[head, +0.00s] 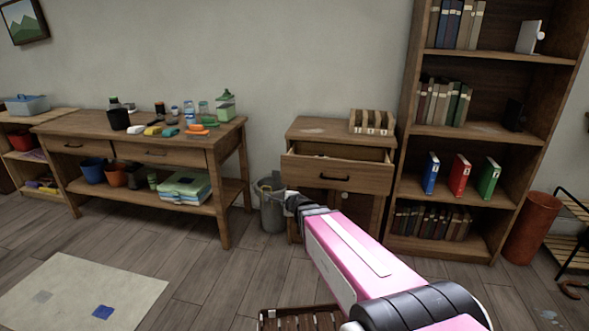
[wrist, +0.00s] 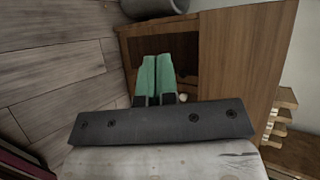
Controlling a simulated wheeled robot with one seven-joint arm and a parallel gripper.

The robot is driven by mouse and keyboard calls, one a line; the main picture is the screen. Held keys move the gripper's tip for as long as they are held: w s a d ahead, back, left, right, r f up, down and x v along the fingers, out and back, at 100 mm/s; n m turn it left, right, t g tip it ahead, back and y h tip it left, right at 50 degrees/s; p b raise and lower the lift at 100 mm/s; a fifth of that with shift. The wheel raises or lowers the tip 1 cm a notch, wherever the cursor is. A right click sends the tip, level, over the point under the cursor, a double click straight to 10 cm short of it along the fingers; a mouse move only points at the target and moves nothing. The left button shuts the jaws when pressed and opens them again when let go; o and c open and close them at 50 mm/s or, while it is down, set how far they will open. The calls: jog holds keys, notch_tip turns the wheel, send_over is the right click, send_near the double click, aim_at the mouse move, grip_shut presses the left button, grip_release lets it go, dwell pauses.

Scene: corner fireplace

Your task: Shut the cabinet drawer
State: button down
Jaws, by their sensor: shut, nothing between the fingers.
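The wooden cabinet (head: 312,130) stands against the wall, left of the bookshelf. Its top drawer (head: 337,174) is pulled out, with a gap visible behind its front and a dark handle on it. My gripper (head: 291,200) is in front of the cabinet, near the drawer's lower left corner in the head view. In the wrist view, my gripper (wrist: 157,60) has its green fingers together and empty. A broad wooden panel, apparently the drawer front (wrist: 240,50), lies right of the fingers. I cannot tell whether they touch the cabinet.
A grey bin (head: 271,212) stands close left of the cabinet. A wooden organizer (head: 372,121) sits on its top. The bookshelf (head: 475,130) is on the right, a cluttered workbench (head: 90,128) on the left. A slatted wooden item (head: 300,319) lies low in front.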

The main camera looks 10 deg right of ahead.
jog(key=w+r+m+t+h, duration=0.2)
jog(key=w+r+m+t, duration=0.15)
jog(key=m, duration=0.35)
jog(key=m+t+h, duration=0.2)
jog(key=m+h, duration=0.5)
jog(key=m, duration=0.8)
send_near(296, 165)
jog(key=x, duration=0.7)
jog(key=shift+w+d, duration=0.1)
jog(key=shift+w, duration=0.2)
jog(key=x, duration=1.9)
jog(key=shift+w+f, duration=0.1)
jog(key=shift+w, duration=0.1)
jog(key=shift+w+d, duration=0.3)
jog(key=shift+w, duration=0.55)
